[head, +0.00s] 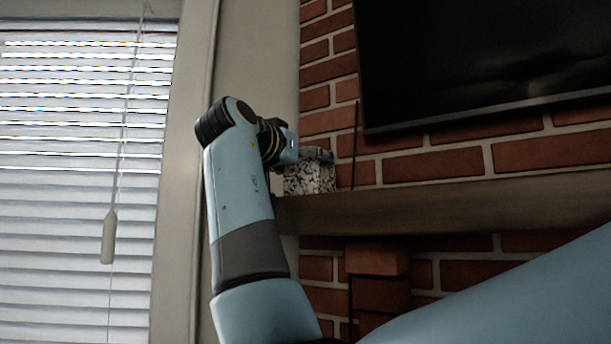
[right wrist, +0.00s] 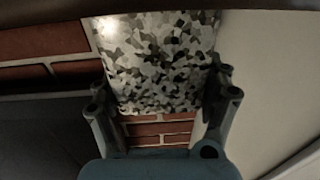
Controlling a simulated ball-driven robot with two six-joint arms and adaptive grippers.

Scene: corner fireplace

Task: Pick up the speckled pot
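The speckled pot (head: 308,178), in black, grey and white patches, sits at the left end of the wooden mantel. My right gripper (head: 318,155) is at the top of the pot in the head view, its fingers dark and hard to make out. In the right wrist view the pot (right wrist: 160,55) lies between the two fingers of this gripper (right wrist: 163,85), one along each side. Whether the fingers press on the pot or only stand close beside it, I cannot tell. My left gripper is not in view.
The wooden mantel (head: 430,208) runs to the right, bare where it shows. A dark screen (head: 485,60) hangs on the brick wall (head: 328,95) above it. A window with white blinds (head: 70,180) and a hanging cord weight (head: 109,237) is at the left.

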